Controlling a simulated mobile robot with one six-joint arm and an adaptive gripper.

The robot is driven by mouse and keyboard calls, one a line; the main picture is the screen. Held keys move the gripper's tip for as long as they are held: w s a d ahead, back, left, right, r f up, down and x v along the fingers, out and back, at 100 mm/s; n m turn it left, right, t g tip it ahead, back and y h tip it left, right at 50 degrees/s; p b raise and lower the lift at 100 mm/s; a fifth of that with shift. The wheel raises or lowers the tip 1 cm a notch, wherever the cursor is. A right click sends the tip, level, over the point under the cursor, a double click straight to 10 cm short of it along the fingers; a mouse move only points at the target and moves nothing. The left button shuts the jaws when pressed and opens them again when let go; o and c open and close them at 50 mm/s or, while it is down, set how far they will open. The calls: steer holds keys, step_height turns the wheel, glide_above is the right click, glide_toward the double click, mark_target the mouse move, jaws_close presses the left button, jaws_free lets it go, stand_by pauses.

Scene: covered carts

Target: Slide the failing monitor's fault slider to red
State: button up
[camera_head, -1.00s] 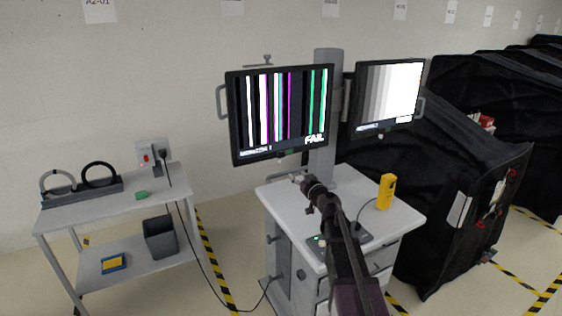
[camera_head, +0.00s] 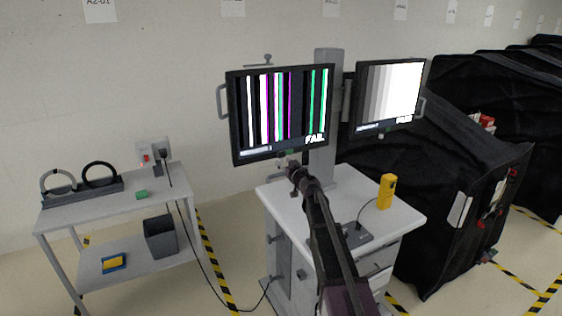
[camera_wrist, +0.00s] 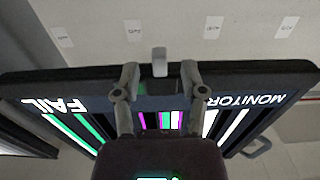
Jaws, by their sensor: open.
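The failing monitor (camera_head: 240,120) shows coloured vertical stripes and the word FAIL, on the left of the column. In the wrist view it appears upside down, its dark lower edge (camera_wrist: 230,72) running across the frame. A pale grey tab (camera_wrist: 160,61) stands out at this edge, with a dull green patch (camera_wrist: 157,88) beside it; this looks like the fault slider. My gripper (camera_head: 286,163) is at the monitor's lower edge. In the wrist view my gripper (camera_wrist: 160,73) is open, one finger on each side of the tab, with gaps visible. No red shows there.
A second monitor (camera_head: 360,95) with grey bars hangs to the right of the column (camera_head: 325,120). Below is a white cart top (camera_head: 345,185) with a yellow handheld device (camera_head: 387,191). A grey side table (camera_head: 75,213) stands left. Black covered carts (camera_head: 450,190) fill the right.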

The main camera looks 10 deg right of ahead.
steer(key=shift+x, duration=1.35)
jaws_close()
